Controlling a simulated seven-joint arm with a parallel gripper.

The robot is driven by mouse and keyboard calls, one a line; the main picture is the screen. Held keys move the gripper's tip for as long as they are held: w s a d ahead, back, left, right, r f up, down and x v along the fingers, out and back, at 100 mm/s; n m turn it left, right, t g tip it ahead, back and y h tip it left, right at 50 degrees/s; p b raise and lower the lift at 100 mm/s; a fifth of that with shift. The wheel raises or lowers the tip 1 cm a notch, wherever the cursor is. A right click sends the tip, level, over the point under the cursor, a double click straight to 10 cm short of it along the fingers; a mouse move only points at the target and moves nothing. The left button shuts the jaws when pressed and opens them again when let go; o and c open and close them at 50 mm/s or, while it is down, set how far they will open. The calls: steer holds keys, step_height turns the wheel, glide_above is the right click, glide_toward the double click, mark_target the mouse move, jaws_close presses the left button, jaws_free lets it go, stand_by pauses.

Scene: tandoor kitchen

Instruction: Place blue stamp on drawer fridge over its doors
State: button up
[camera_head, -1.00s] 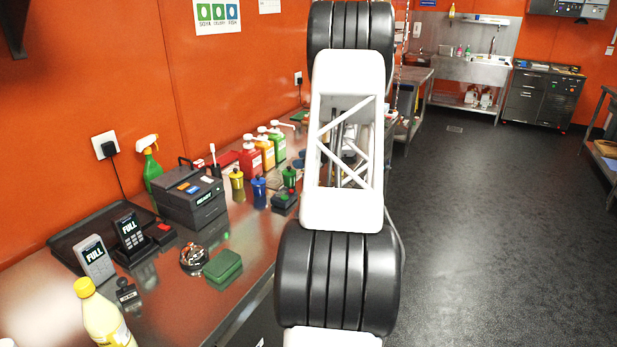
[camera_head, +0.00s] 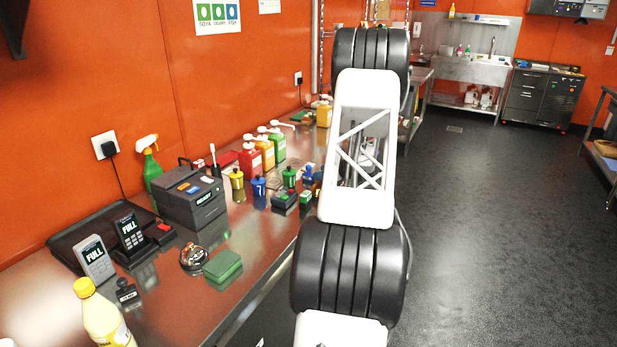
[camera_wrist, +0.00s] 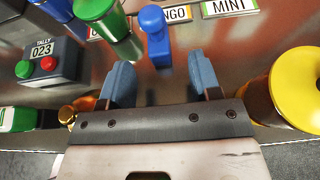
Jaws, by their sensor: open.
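The blue stamp (camera_wrist: 155,37), with a rounded knob handle, stands upright on the steel counter in the wrist view. A small blue shape in the head view (camera_head: 308,176), beside my arm, looks like it. My gripper (camera_wrist: 160,80) is open and empty, its two blue fingers just short of the stamp, which lies ahead and between them. In the head view my arm hides the gripper. A dark unit with drawers and a door (camera_head: 541,98), at the far right back, appears to be the drawer fridge; small items lie on its top.
Near the stamp are a green-topped container (camera_wrist: 112,30), a tally box (camera_wrist: 45,62), a yellow-lidded jar (camera_wrist: 296,85) at right, and a MINT label (camera_wrist: 228,7). The counter (camera_head: 240,285) holds pump bottles (camera_head: 265,152) and a black box (camera_head: 188,197). The floor (camera_head: 480,220) at right is clear.

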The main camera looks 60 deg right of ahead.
mark_target(310, 174)
steer(key=shift+w+f, duration=0.3)
steer(key=shift+w, duration=0.35)
steer(key=shift+w, duration=0.1)
steer(key=shift+x, duration=2.55)
steer(key=shift+a, duration=0.1)
jaws_close()
steer(key=shift+r, duration=4.95)
